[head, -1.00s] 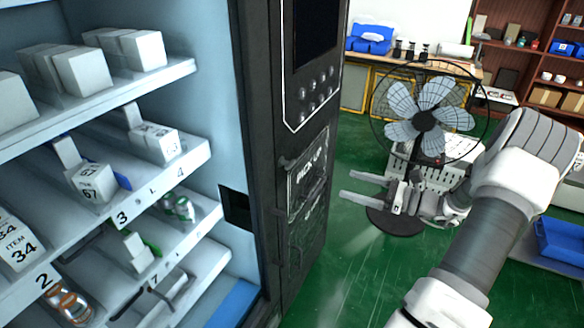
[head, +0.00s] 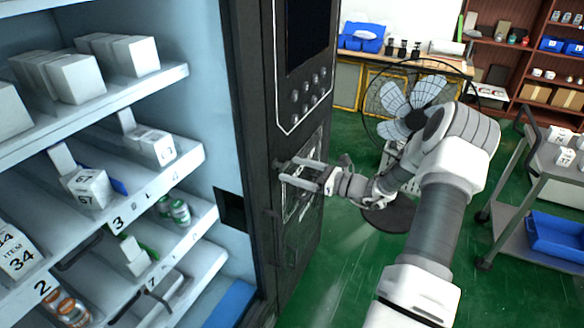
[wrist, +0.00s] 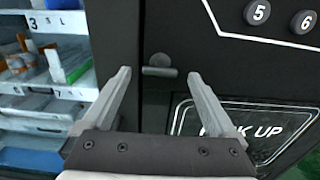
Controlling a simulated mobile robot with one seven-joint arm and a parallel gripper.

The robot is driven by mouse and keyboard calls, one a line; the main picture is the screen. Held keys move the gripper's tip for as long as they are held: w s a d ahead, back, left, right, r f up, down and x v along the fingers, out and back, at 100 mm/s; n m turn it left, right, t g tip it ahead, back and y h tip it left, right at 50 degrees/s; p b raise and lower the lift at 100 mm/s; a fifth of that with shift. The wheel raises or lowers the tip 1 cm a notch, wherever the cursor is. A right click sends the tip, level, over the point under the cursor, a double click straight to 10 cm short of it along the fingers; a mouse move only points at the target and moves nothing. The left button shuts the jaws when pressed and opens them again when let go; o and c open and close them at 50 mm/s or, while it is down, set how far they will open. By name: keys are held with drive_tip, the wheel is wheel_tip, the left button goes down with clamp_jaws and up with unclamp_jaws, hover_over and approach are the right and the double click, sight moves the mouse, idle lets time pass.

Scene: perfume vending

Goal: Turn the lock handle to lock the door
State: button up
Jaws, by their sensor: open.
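The lock handle (wrist: 160,66) is a small grey piece on the dark front of the vending machine (head: 252,110). In the wrist view it shows between and just beyond my fingertips, with a short bar below a rounded knob. My gripper (head: 288,169) is open and empty, with its fingers pointing left at the dark front in the head view. The gripper also shows in the wrist view (wrist: 160,76), one finger on either side of the handle. In the head view the handle is small and partly hidden by the fingertips, so contact cannot be told.
Lit shelves (head: 150,185) with white boxes fill the left. A keypad (head: 308,98) sits above my gripper, and the pick-up flap (wrist: 240,125) is below right of the handle. A fan (head: 410,110) and a cart (head: 540,190) stand to the right.

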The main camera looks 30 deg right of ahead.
drive_tip(key=shift+w+a, duration=0.4)
drive_tip(key=shift+w, duration=0.1)
drive_tip(key=c, duration=1.4)
